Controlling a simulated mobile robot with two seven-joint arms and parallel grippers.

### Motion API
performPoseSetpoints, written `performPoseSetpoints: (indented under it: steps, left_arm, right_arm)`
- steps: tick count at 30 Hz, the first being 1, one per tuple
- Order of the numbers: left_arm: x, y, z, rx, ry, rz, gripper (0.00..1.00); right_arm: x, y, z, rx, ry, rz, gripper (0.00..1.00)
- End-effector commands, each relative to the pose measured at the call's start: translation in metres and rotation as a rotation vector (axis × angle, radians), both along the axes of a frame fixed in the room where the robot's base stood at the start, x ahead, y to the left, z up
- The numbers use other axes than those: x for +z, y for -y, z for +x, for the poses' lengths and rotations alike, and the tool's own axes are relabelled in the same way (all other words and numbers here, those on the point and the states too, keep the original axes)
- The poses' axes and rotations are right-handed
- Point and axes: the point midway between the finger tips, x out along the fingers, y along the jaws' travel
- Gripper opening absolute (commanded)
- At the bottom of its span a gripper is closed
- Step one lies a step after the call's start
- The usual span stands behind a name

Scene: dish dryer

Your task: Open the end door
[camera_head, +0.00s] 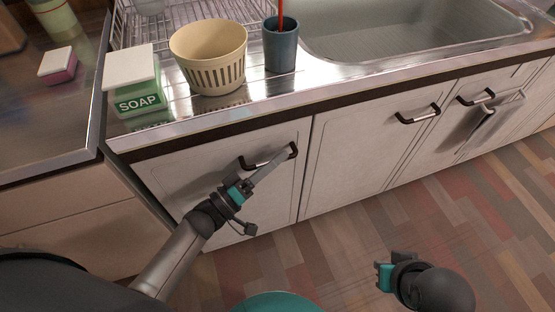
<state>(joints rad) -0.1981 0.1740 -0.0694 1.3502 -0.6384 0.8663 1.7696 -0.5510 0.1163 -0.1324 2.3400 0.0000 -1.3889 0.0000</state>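The end door (180,170) is the pale cabinet door at the left end of the sink unit. It looks shut, flush below the dark strip under the counter. Its dark bar handle (252,165) is near the top right of the door. My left gripper (284,156) reaches up to this handle, with its grey fingers over the right part of the bar. I cannot tell whether the fingers close around the bar. My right gripper (382,275) is low at the right, above the floor and away from the doors; its fingers are too small to read.
On the counter stand a soap box (138,98), a cream basket (208,55) and a blue cup (281,50) beside the sink (400,35). The wooden floor (480,220) is clear.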

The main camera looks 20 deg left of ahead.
Motion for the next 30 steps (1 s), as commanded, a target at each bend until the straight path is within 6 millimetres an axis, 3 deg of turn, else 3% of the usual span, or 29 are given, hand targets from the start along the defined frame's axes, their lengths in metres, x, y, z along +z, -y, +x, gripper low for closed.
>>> performPoseSetpoints:
  steps: [11,19,30]
  left_arm:
    - [0.0017,0.0041,0.0056,0.000,0.000,0.002,0.28]
    - [0.0015,0.0038,0.0053,0.000,0.001,0.001,0.00]
    - [0.0013,0.0037,0.0051,0.001,0.000,0.001,0.00]
  right_arm:
    - [0.0041,0.0003,0.0000,0.000,0.006,0.000,0.00]
    - [0.0039,0.0004,0.0001,-0.001,0.006,0.001,0.00]
    - [0.0038,0.0004,0.0000,-0.001,0.006,0.001,0.00]
